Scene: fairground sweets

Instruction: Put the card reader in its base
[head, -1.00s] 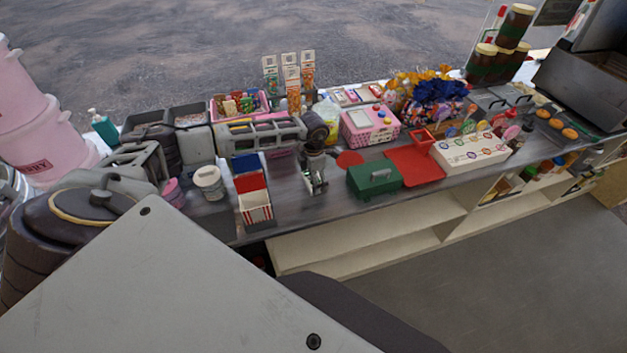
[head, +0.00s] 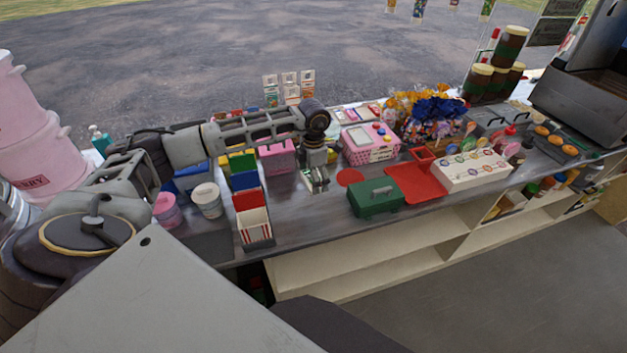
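My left arm reaches in from the left over the counter. Its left gripper (head: 319,190) points down just left of the red disc on the counter. The fingers are small and dark here, and I cannot tell whether they are open or shut or hold anything. A small pale flat piece (head: 308,179) shows right beside the fingers, partly hidden by them; I cannot tell whether it is the card reader or its base. I cannot pick out either for certain elsewhere. My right gripper is not in view.
A pink till-like box (head: 370,152) stands behind and right of the gripper. A green metal box (head: 375,198) is at the front edge, beside a red mat (head: 418,184). A striped carton (head: 255,225) and tubs stand left. The counter (head: 300,225) is clear in front of the gripper.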

